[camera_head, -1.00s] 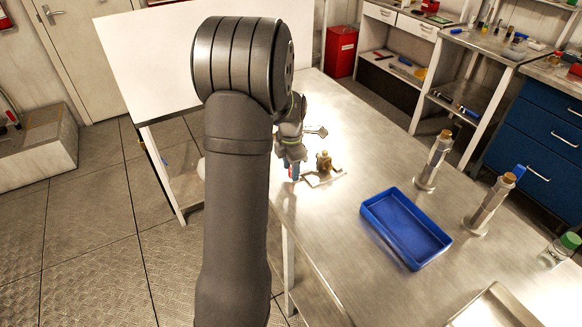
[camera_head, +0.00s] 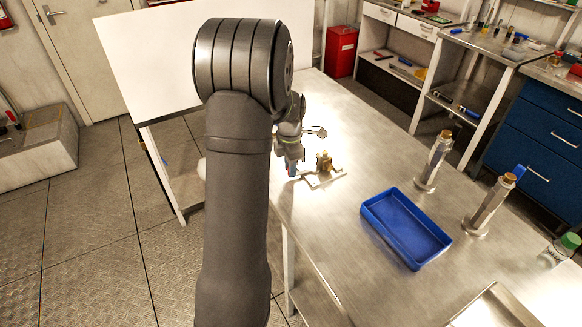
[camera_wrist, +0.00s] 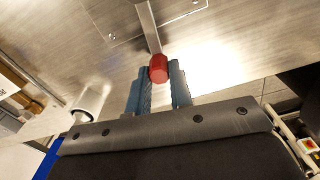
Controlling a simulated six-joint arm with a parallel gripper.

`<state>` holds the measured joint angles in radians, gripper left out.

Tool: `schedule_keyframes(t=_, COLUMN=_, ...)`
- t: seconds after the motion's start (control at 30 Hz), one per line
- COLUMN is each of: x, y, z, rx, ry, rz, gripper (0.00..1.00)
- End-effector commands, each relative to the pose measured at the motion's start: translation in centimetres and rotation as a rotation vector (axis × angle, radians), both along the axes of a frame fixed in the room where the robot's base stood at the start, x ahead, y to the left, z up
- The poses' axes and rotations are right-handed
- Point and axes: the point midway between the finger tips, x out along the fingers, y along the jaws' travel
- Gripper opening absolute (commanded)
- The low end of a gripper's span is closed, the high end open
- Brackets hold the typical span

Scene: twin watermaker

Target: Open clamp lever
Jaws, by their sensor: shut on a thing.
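The clamp lever is a flat metal bar (camera_wrist: 148,25) with a red grip (camera_wrist: 158,68) at its end in the wrist view. My gripper (camera_wrist: 160,82) has its blue fingers on both sides of the red grip and is shut on it. In the head view, my gripper (camera_head: 291,168) is low over the near left edge of the table, just left of a small brass fitting (camera_head: 324,161) on a pale base plate (camera_head: 326,179). My arm hides part of this area, and the lever is too small to make out there.
A blue tray (camera_head: 405,228) lies to the right on the metal table (camera_head: 345,235). Two metal cylinders with brass-coloured tops (camera_head: 433,162) (camera_head: 491,205) stand beyond it. A green-capped jar (camera_head: 560,250) stands at the far right. A white cylinder (camera_wrist: 90,98) shows left of my fingers in the wrist view.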

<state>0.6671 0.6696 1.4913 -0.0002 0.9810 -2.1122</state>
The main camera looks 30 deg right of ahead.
Motion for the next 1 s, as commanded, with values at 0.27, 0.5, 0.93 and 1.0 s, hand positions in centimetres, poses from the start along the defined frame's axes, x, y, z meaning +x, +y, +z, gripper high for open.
schedule_keyframes(t=0.27, x=1.6, y=-0.4, z=0.0, rx=-0.001, ry=-0.002, rz=-0.205, gripper=0.00)
schedule_keyframes(t=0.5, x=3.2, y=-1.1, z=0.0, rx=0.000, ry=-0.002, rz=-0.433, gripper=0.00)
schedule_keyframes(t=0.93, x=5.4, y=-3.3, z=0.1, rx=-0.001, ry=-0.002, rz=-0.842, gripper=0.00)
schedule_keyframes(t=1.0, x=5.6, y=-3.7, z=0.1, rx=-0.001, ry=-0.003, rz=-0.909, gripper=0.00)
